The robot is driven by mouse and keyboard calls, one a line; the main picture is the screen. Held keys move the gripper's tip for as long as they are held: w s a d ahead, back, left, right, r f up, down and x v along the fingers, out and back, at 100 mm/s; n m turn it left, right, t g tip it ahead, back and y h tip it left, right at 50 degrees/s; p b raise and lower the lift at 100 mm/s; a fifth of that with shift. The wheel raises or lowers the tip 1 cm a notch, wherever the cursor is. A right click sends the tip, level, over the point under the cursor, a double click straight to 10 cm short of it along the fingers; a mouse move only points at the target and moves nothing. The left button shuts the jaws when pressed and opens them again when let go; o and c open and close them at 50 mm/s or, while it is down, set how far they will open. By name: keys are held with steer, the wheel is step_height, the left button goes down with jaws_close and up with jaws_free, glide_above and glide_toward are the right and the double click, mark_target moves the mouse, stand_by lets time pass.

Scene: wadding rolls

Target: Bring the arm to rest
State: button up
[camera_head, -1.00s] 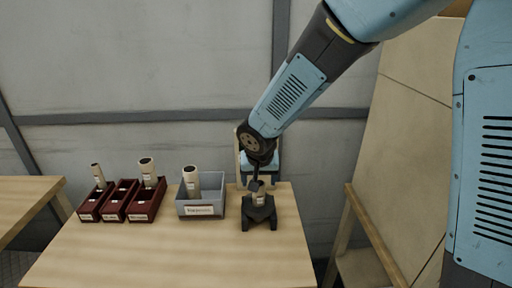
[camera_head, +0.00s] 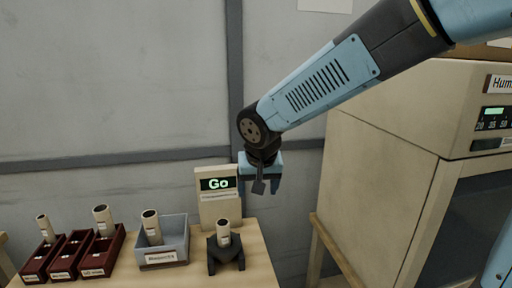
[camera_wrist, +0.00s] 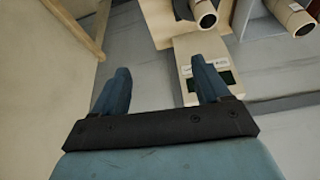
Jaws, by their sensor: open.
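My gripper (camera_head: 260,186) hangs open and empty above the back right of the table, a little above and right of a roll (camera_head: 223,232). That cream roll stands in a dark holder (camera_head: 226,256) near the table's right end. In the wrist view my gripper's two blue fingers (camera_wrist: 162,88) are spread with nothing between them. Part of a roll (camera_wrist: 204,14) shows beyond them at the top. My arm (camera_head: 320,85) reaches in from the upper right.
A display reading "Go" (camera_head: 217,184) stands behind the holder. A grey bin (camera_head: 176,250) holds a roll (camera_head: 151,226). Dark red bins (camera_head: 98,258) with rolls stand at left. A large beige cabinet (camera_head: 400,140) stands right of the table. The wall lies behind.

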steer(key=s+d+r+m, duration=0.1)
steer(key=s+d+r, duration=0.15)
steer(key=d, duration=0.45)
steer(key=s+d+r, duration=0.1)
steer(key=d+r, duration=0.2)
steer(key=d, duration=0.4)
steer(key=s+d+r+t, duration=0.1)
steer(key=s+d+r, duration=0.1)
steer(key=s+d, duration=0.8)
steer(key=shift+s+d+m+h, duration=0.4)
steer(key=shift+s, duration=0.15)
steer(key=shift+r, duration=0.1)
